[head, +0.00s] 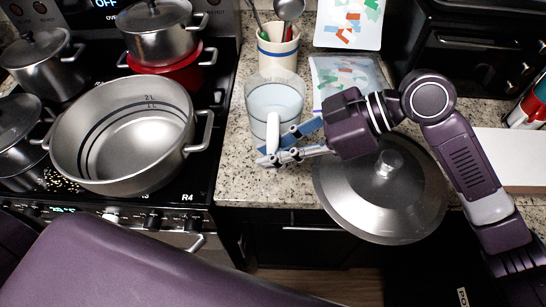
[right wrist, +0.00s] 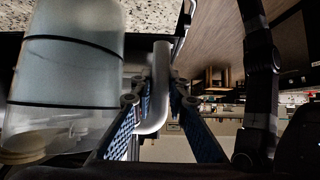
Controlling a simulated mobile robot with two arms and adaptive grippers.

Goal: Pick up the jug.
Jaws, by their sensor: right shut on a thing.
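The jug (head: 273,97) is a clear, pale container with a white handle, upright on the speckled counter between the stove and the lid. It also shows in the right wrist view (right wrist: 70,65) on the left, with dark lines around its body. My right gripper (head: 273,153) comes in from the right and is shut on the jug's handle. In the right wrist view the handle (right wrist: 158,90) passes between the two blue-padded fingers. I cannot tell whether the jug's base is off the counter. My left gripper is not in view.
A large open stockpot (head: 125,140) stands on the stove, left of the jug. A utensil crock (head: 278,55) is just behind the jug. A big glass-and-steel lid (head: 345,195) lies under my right forearm. Patterned boards (head: 325,75) are behind. The counter's front edge is close.

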